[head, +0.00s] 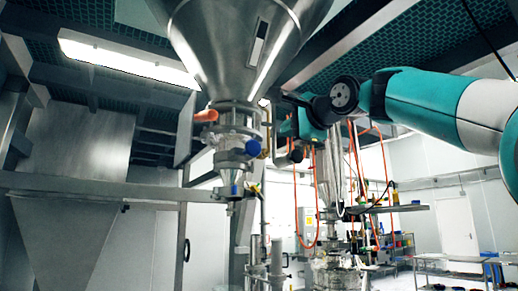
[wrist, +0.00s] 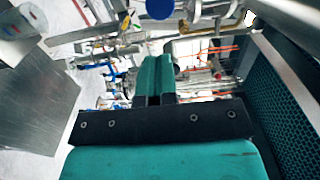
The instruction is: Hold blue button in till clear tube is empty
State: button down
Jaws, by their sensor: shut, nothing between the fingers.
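The round blue button (head: 254,147) is on the right side of the metal assembly below the hopper. A round blue part at the top edge of the wrist view (wrist: 160,9) looks like the same button. The clear tube (head: 228,138) appears as a short glassy section left of the button; its contents are too small to tell. My gripper (head: 284,128) is right of the button and slightly above it, apart from it. In the wrist view its teal fingers (wrist: 155,62) are shut together, with nothing between them.
A large steel hopper (head: 245,45) hangs above the tube, with an orange handle (head: 206,115) on the left. A horizontal metal beam (head: 100,185) crosses at left. Orange hoses (head: 316,185) and shelving (head: 385,207) stand behind my gripper.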

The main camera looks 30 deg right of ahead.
aim_at(254, 147)
jog(key=w+p, duration=0.6)
jog(key=w, duration=0.7)
jog(key=shift+r, duration=0.1)
jog(key=shift+w, duration=0.55)
jog(key=shift+w+p, duration=0.9)
jog(key=shift+w, duration=0.35)
dwell(4.8)
